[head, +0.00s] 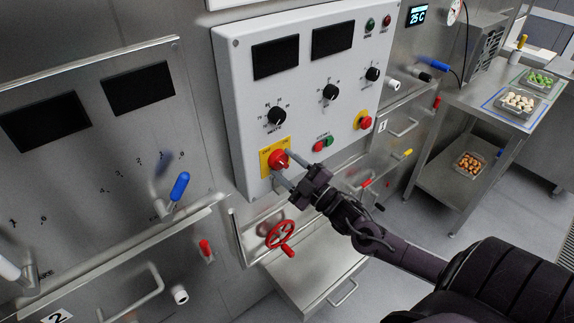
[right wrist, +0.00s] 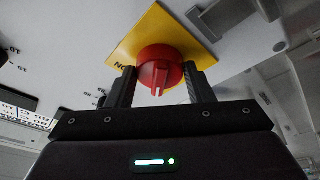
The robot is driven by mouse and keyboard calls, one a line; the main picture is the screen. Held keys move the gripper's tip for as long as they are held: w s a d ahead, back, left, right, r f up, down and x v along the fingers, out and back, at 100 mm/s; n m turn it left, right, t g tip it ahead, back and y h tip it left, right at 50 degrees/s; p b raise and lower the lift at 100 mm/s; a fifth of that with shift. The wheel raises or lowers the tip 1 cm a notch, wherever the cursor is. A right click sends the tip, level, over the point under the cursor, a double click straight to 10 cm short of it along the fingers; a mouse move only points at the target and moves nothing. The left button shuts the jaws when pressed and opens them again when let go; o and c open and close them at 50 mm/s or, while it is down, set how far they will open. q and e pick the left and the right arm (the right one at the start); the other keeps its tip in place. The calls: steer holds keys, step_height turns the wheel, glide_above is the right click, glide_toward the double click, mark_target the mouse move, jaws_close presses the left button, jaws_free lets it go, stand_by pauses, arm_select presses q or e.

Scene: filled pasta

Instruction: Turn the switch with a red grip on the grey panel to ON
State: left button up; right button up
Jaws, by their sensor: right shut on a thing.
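The switch with a red grip (head: 278,160) sits on a yellow plate (head: 266,153) at the lower left of the grey panel (head: 233,78). My right gripper (head: 279,168) reaches it from the lower right, and its fingers are shut around the red grip. In the right wrist view the red grip (right wrist: 160,72) lies between the two fingers (right wrist: 159,88), with its ridge pointing toward the gripper. The yellow plate (right wrist: 150,28) shows the letters "ON" near its left corner there; other markings are hidden or unreadable. My left gripper is not in view.
Black knobs (head: 330,92), green and red buttons (head: 323,143) and a red button on yellow (head: 364,121) are nearby on the panel. A red handwheel (head: 280,235) is just below. A blue-handled lever (head: 180,187) stands to the left. A steel table (head: 468,104) with food trays is at right.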

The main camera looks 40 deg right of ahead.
steer(key=m+h, duration=0.1)
steer(key=m, duration=0.2)
steer(key=m+t+h+p, duration=0.1)
steer(key=m, duration=0.2)
steer(key=shift+a, duration=0.15)
steer(key=m+h, duration=0.1)
steer(key=m, duration=0.1)
steer(key=m+h+p, duration=0.1)
steer(key=m, duration=0.2)
steer(key=shift+a+h, duration=0.1)
steer(key=shift+h, duration=0.2)
steer(key=m+h+p, duration=0.1)
steer(key=m, duration=0.2)
steer(key=m+h+p, duration=0.1)
steer(key=m, duration=0.2)
steer(key=shift+a+r, duration=0.1)
steer(key=shift+a, duration=0.05)
steer(key=shift+a+m+g+h+p, duration=0.15)
steer(key=shift+m+h+p, duration=0.3)
steer(key=shift+m, duration=0.55)
steer(key=shift+d+m+g+h+p, duration=0.1)
steer(key=shift+m+g+h+p, duration=0.2)
steer(key=shift+m+p, duration=0.5)
steer(key=shift+m, duration=0.5)
steer(key=o, duration=1)
steer(key=shift+c, duration=0.2)
steer(key=shift+s, duration=0.1)
